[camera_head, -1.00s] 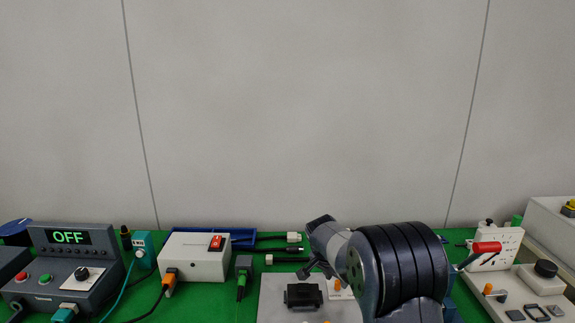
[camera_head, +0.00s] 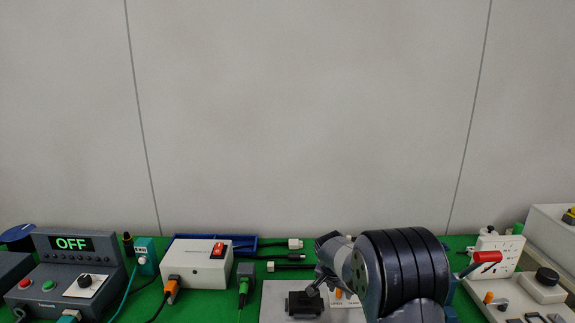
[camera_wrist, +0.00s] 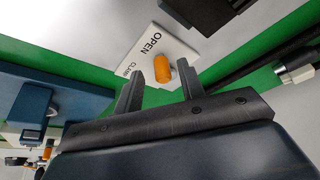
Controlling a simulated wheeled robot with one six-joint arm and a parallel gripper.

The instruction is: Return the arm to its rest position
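My gripper (camera_wrist: 160,88) shows in the wrist view with its two dark fingers apart and nothing between them. The knob appears apart from the fingers. In the head view my dark arm (camera_head: 405,270) is folded low at the right of centre, and the gripper's fingers are mostly hidden behind it or too small to make out.
A control box reading "OFF" (camera_head: 71,244) stands at the left, beside a white box with a red switch (camera_head: 196,262). A black block (camera_head: 305,303) sits near my arm. A red-handled lever (camera_head: 486,257) is at the right. Cable plugs (camera_head: 288,266) lie behind. The wall above is clear.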

